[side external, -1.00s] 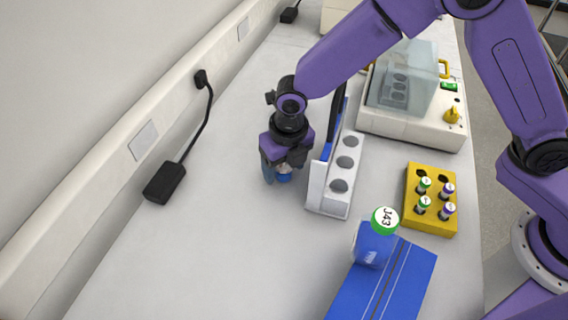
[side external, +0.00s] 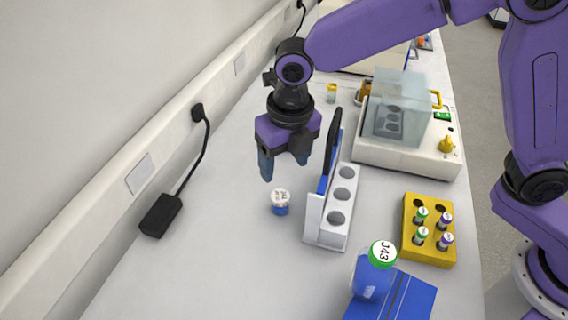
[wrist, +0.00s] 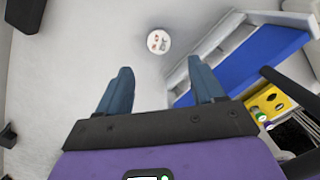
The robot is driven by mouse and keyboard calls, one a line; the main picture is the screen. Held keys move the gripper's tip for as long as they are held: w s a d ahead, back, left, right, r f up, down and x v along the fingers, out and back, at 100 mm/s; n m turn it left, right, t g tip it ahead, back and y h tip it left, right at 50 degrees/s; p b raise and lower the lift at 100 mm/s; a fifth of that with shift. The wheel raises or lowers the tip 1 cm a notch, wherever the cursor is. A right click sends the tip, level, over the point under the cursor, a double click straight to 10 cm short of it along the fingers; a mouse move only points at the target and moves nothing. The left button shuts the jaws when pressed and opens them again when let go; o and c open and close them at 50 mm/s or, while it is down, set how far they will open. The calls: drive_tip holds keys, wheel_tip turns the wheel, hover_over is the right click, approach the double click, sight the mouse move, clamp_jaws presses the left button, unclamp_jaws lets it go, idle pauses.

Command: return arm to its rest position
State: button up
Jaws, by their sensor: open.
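My gripper (side external: 285,166) is purple and black with blue-grey fingers. It is open and empty, held above the bench in the side view. Its fingers (wrist: 163,88) are spread apart in the wrist view. A small vial with a white cap and blue body (side external: 281,202) stands upright on the bench below the gripper, apart from the fingers. Its round white cap also shows in the wrist view (wrist: 159,41), beyond the fingertips.
A white rack with empty holes (side external: 332,216) and a blue panel stands close right of the gripper. Further right are a yellow block of vials (side external: 409,242), a clear-lidded machine (side external: 405,152) and a bottle labelled J43 (side external: 372,277). A black adapter (side external: 160,215) lies left. Bench between is clear.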

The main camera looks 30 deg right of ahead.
idle(0.4)
drive_tip(key=w+d+r+m+t+y, duration=0.2)
drive_tip(key=d+r+m+t, duration=0.1)
drive_tip(key=d+r+m, duration=0.4)
drive_tip(key=w+d+r+m+t+y, duration=0.15)
drive_tip(key=r+m, duration=0.25)
drive_tip(key=r, duration=0.5)
drive_tip(key=s+d+f+m+g+h, duration=0.1)
drive_tip(key=s+d+f+m+g, duration=0.1)
drive_tip(key=s+d+f+m, duration=0.2)
drive_tip(key=s+d+f+m+g+h, duration=0.1)
drive_tip(key=s+d+f+m, duration=0.4)
drive_tip(key=s, duration=0.8)
drive_tip(key=s+d+f+m+g+h, duration=0.1)
drive_tip(key=s+d+f+m, duration=0.3)
drive_tip(key=s+d, duration=0.5)
drive_tip(key=shift+s+d+f+g, duration=0.15)
drive_tip(key=shift+d+f+g, duration=0.3)
drive_tip(key=shift+f+g, duration=0.35)
